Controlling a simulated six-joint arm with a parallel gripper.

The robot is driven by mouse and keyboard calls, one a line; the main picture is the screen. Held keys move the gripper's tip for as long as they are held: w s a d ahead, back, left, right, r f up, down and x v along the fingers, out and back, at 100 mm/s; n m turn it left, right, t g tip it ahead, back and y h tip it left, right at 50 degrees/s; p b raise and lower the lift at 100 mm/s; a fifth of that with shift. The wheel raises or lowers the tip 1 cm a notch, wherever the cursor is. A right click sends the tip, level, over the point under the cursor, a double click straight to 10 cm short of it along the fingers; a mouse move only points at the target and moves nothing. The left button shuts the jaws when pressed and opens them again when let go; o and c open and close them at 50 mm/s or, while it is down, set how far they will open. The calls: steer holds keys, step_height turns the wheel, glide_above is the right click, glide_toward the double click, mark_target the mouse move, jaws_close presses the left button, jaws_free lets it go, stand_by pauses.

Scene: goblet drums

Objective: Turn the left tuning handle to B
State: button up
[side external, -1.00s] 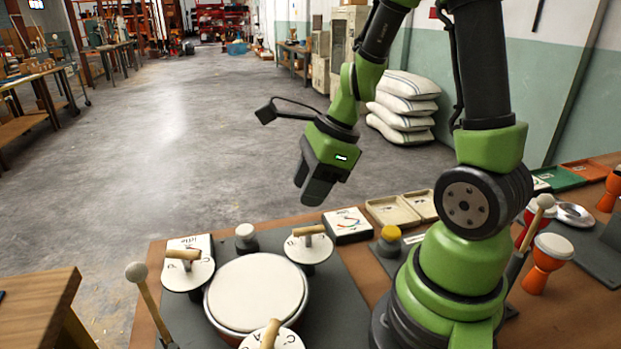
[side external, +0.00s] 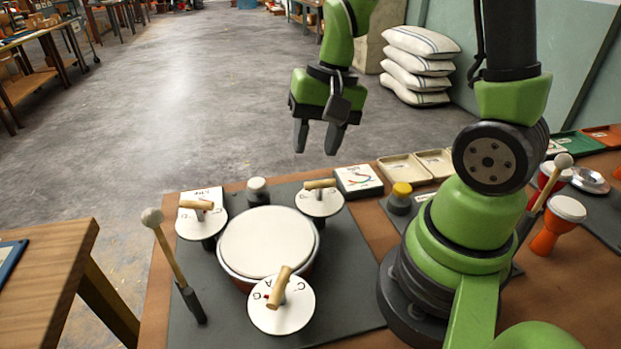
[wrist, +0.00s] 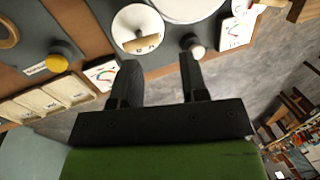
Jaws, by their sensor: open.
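A round drum with a pale skin (side external: 268,241) stands on a dark mat, ringed by three white lettered dials with wooden handles. In the side view these are the back-left handle (side external: 196,205), the back-right handle (side external: 320,184) and the front handle (side external: 279,287). The front dial (side external: 270,318) shows a C, an A and a G beside its handle. My gripper (side external: 317,150) is open and empty, fingers pointing down, above and behind the back-right dial, touching nothing. In the wrist view, the back-right handle (wrist: 142,44) lies beyond my open fingers (wrist: 159,62).
A white-topped knob (side external: 258,190) stands between the back dials. A mallet (side external: 170,250) stands upright at the left. A printed card box (side external: 358,181), a yellow-topped knob (side external: 401,190) and shallow trays (side external: 403,168) are right of the dials. Orange goblet drums (side external: 547,235) stand further right.

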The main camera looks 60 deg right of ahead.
mark_target(309, 183)
steer(key=n+h, duration=0.1)
steer(key=n, duration=1.1)
steer(key=w+n+g+h, duration=0.1)
steer(key=n, duration=0.5)
steer(key=shift+w+h, duration=0.1)
steer(key=shift+h, duration=0.2)
steer(key=f, duration=0.9)
steer(key=shift+w+d+f, duration=0.2)
steer(key=shift+f, duration=0.15)
steer(key=shift+c, duration=0.4)
jaws_close()
